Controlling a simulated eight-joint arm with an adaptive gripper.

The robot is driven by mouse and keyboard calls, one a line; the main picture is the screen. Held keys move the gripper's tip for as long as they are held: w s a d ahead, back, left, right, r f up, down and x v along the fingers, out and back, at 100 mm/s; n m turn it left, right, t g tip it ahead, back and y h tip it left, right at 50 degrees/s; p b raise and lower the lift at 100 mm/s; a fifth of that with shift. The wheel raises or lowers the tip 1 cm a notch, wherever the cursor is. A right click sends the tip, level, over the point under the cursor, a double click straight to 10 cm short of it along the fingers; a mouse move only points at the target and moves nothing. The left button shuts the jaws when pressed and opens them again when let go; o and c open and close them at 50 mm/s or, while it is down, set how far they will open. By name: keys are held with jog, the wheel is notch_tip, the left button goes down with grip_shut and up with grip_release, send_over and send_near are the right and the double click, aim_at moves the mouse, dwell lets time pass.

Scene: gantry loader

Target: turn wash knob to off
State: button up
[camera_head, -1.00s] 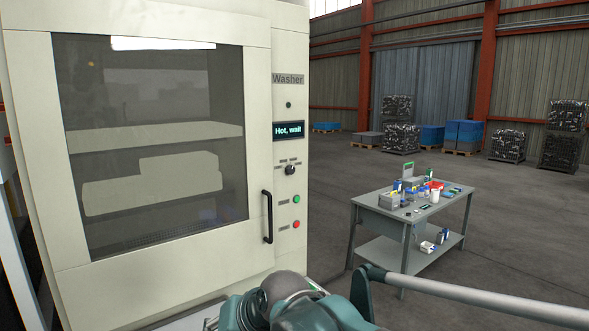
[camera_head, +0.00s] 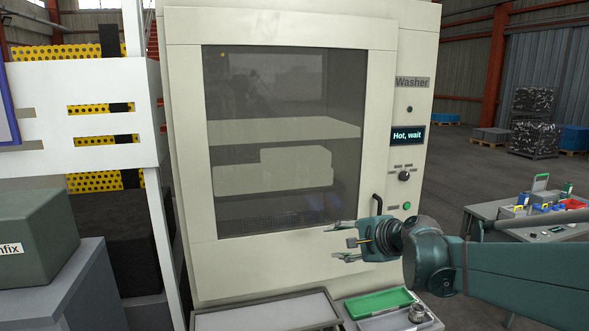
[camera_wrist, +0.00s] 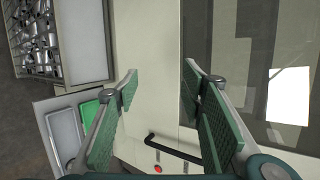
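The washer (camera_head: 180,200) is a cream cabinet with a large dark glass door. Its black wash knob (camera_head: 404,176) sits on the right-hand panel, under the "Hot, wait" display (camera_head: 407,136); small labels surround it, too small to read. I cannot tell its setting. My gripper (camera_head: 340,242) is in front of the lower door, to the left of and below the knob, apart from it. Its fingers are spread and empty; the wrist view shows the same, with the door handle (camera_wrist: 175,150) between the pads. The knob does not show in the wrist view.
A green button (camera_head: 407,206) is below the knob; a red button (camera_wrist: 157,169) shows in the wrist view. Trays (camera_head: 270,318) stand low before the washer. A grey table (camera_head: 480,212) with small items is at right, a grey box (camera_head: 35,235) at left.

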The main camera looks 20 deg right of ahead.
jog(key=w+d+r+m+t+p, duration=0.2)
jog(key=w+d+r+m, duration=0.2)
jog(key=w+d, duration=0.3)
jog(key=m+t+h+p, duration=0.45)
jog(key=m+p, duration=0.25)
jog(key=m, duration=0.6)
send_near(406, 177)
jog(key=shift+w+d+f+y, duration=0.15)
jog(key=shift+d+y, duration=0.1)
jog(key=shift+y, duration=0.2)
jog(key=shift+w, duration=0.1)
jog(key=shift+w, duration=3.8)
jog(key=c, duration=0.9)
